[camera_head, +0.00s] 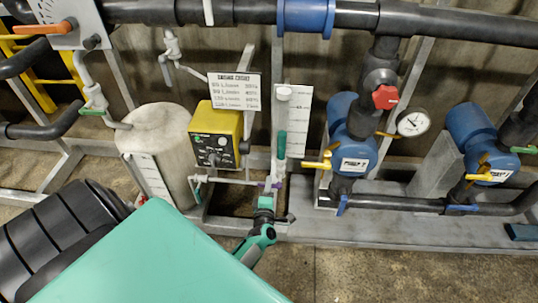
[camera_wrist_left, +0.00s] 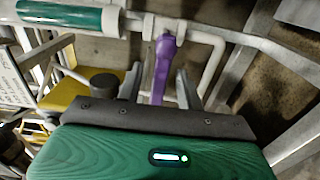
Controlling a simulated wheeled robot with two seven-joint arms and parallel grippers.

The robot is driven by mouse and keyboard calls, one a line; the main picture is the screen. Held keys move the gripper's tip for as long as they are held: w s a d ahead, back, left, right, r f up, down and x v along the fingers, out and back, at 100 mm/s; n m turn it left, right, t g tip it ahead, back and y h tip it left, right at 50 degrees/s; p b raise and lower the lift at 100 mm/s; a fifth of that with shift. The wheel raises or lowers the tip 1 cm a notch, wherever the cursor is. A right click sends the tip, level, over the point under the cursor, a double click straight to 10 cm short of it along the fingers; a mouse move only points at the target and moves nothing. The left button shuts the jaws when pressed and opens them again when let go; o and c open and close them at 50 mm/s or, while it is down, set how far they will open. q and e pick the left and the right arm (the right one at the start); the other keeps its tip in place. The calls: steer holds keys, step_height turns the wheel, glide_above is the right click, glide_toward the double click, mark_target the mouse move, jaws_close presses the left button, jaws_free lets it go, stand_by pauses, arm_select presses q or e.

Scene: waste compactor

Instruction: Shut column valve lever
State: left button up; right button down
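The purple valve lever (camera_wrist_left: 160,72) is on a white pipe fitting below the green-and-white column (camera_wrist_left: 62,15) in the left wrist view. There it sticks out crosswise to the pipe, toward my gripper. In the head view the lever (camera_head: 270,184) is small and partly hidden, at the foot of the upright column (camera_head: 282,145). My left gripper (camera_head: 266,194) is at the lever. In the wrist view its two grey fingers (camera_wrist_left: 159,85) are open, one on each side of the lever, with gaps showing. My right gripper is not in view.
A yellow pump box (camera_head: 215,135) and a pale tank (camera_head: 160,138) stand left of the column. Blue pumps (camera_head: 352,150) with yellow-handled valves and a gauge (camera_head: 411,124) are to the right. White piping (camera_wrist_left: 215,65) runs close beside the lever. Bare floor lies in front.

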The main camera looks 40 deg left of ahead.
arm_select(q)
steer(key=v, duration=1.1)
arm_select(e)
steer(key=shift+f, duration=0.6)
arm_select(q)
steer(key=shift+s, duration=0.1)
